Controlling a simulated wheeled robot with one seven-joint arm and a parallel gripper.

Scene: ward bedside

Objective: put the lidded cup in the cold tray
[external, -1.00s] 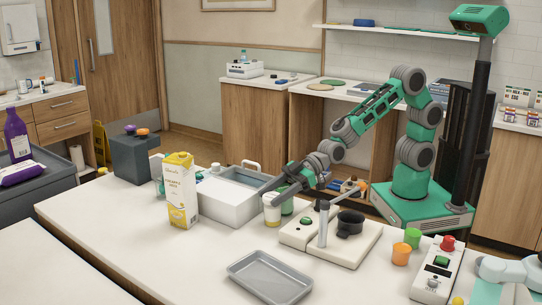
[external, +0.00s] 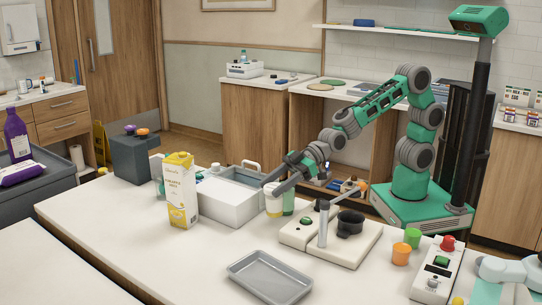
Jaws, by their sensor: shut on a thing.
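The lidded cup (external: 273,205) is pale with a yellowish band and stands upright between the fingers of my gripper (external: 272,188). My gripper is shut on its upper part, and the fingers hide most of the lid. The cup appears slightly above the counter, beside the white box. A shallow grey metal tray (external: 238,272), which looks like the cold tray, lies empty on the near counter, in front of the cup and my gripper.
A green container (external: 288,204) stands close to the cup's right. A white open box (external: 229,211) and a yellow-white carton (external: 180,193) are to its left. A cream appliance (external: 345,256) with a grey post and a black pot stands at right. The counter around the tray is clear.

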